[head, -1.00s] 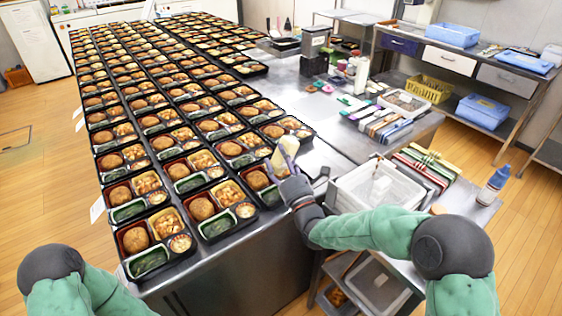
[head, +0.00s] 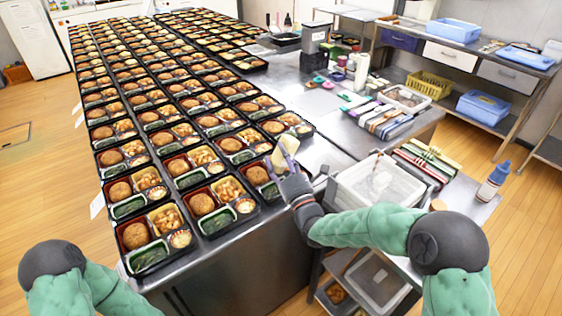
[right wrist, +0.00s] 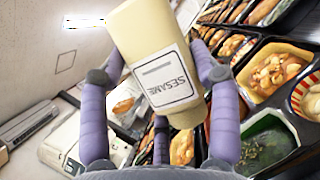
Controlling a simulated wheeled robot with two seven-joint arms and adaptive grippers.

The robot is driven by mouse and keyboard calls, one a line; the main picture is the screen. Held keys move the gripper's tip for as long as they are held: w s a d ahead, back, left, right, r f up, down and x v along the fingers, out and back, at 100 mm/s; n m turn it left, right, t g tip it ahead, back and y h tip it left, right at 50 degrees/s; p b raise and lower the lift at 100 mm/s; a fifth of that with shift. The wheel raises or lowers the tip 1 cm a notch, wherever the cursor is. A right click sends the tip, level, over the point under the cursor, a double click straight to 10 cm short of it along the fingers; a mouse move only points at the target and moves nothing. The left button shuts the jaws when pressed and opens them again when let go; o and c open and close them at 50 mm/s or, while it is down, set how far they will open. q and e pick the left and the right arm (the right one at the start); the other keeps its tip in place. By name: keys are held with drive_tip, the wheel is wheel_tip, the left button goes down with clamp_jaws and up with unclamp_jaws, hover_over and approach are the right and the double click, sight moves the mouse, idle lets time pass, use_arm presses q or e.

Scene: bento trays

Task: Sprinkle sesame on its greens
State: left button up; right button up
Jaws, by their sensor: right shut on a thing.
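My right gripper (head: 283,164) is shut on a pale cream bottle (head: 286,149), held tilted above the right edge of the bento rows. In the right wrist view the bottle (right wrist: 155,50) is between the purple fingers (right wrist: 158,95), with a white label reading SESAME. Beside it in that view are dark greens (right wrist: 268,142) in a green cup, in a tray that also holds an orange-brown dish. The nearest bento tray (head: 150,272) in the head view has its own greens (head: 148,256). My left gripper is out of view.
Rows of filled bento trays cover the left of the steel table (head: 335,150). A clear plastic bin (head: 405,190) stands right of my right gripper. A blue-capped bottle (head: 492,180) stands farther right. Shelves with blue baskets (head: 484,108) stand at the back right.

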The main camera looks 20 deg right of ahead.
drive_tip(key=shift+r, duration=0.6)
drive_tip(key=shift+f, duration=0.15)
wheel_tip(320, 180, down, 3)
drive_tip(key=shift+w+f+b, duration=0.1)
drive_tip(key=shift+f+b, duration=0.1)
drive_tip(key=shift+b, duration=0.15)
drive_tip(key=shift+r, duration=0.1)
drive_tip(key=shift+r+p, duration=0.4)
drive_tip(key=shift+r, duration=1.35)
